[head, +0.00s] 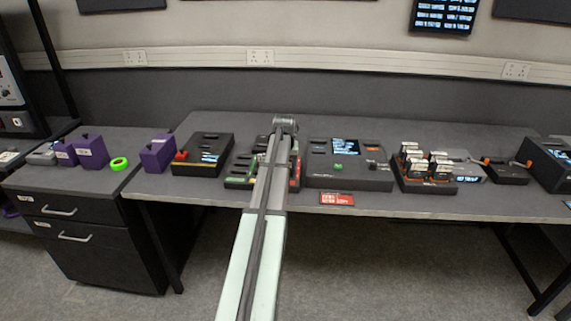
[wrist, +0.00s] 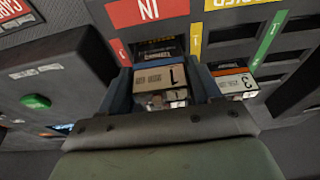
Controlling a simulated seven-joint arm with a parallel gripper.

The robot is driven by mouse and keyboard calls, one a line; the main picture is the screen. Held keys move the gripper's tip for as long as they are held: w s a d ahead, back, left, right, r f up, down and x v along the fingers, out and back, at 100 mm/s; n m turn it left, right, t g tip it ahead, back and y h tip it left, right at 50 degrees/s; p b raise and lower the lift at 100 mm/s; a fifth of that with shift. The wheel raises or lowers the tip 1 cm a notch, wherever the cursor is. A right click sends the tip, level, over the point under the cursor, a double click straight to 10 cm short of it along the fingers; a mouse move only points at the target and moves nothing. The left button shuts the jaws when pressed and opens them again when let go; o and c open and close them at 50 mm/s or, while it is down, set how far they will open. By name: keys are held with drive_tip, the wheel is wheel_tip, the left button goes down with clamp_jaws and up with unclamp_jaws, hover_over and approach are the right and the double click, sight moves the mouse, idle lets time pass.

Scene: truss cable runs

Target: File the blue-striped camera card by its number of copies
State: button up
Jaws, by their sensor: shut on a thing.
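In the wrist view, the blue-striped card (wrist: 160,76) has a pale label with a large "1". It sits between the two fingers of my gripper (wrist: 163,88), which is shut on it. An orange-striped card (wrist: 235,84) marked "3" stands just right of my right finger. In the head view, the tray (head: 240,182) is partly hidden behind my arm. My gripper's fingertips and the held card are hidden there. I cannot tell whether the card touches a slot.
A dark console (head: 345,177) with a lit screen and green button stands right of the tray. A rack of several cards (head: 424,184) is farther right. A black box with a red knob (head: 205,158) is left of the tray. A red sign (head: 337,199) is at the table's front edge.

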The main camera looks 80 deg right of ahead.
drive_tip(key=shift+f, duration=0.7)
idle(1.1)
idle(0.3)
drive_tip(key=o, duration=1.4)
drive_tip(key=shift+r, duration=0.15)
drive_tip(key=shift+r, duration=3.6)
drive_tip(key=shift+w, duration=0.1)
